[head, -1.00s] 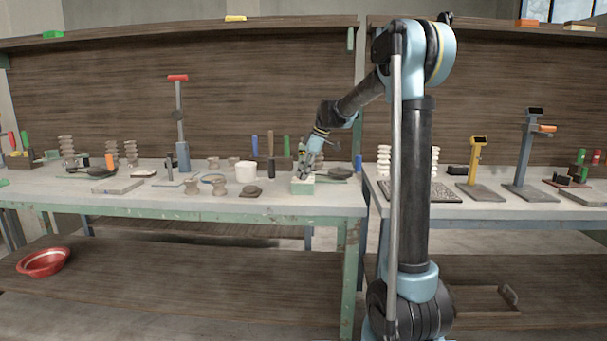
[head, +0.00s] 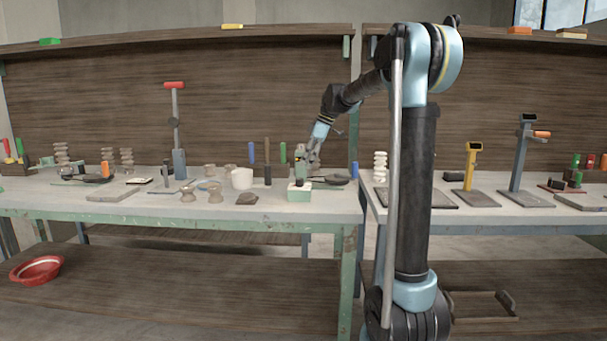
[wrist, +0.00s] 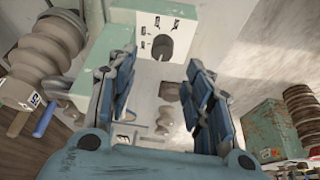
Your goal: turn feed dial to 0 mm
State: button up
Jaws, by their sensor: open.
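A small green box with a white top (head: 299,193) stands near the front edge of the left bench. In the wrist view its white face (wrist: 182,47) shows small dark marks around a dark grey round part (wrist: 160,46). This may be the dial or an opening; I cannot tell which, and no setting is legible. My gripper (head: 303,172) is above the box in the head view. In the wrist view my gripper (wrist: 160,66) is open and empty, its two blue fingers either side of the round part and apart from it.
A white cup (head: 242,179) and small clay pieces (head: 215,191) stand left of the box. A dark flat tool (head: 334,180) lies close on its right. Upright handles (head: 267,152) stand behind. A ribbed clay piece (wrist: 45,50) shows at left in the wrist view.

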jog(key=shift+v, duration=1.95)
jog(key=shift+s, duration=0.1)
jog(key=m+t+h, duration=0.4)
jog(key=m, duration=1.2)
send_near(300, 179)
jog(key=x, duration=0.9)
jog(key=shift+f, duration=0.15)
jog(key=shift+c, duration=0.6)
jog(key=c, duration=0.9)
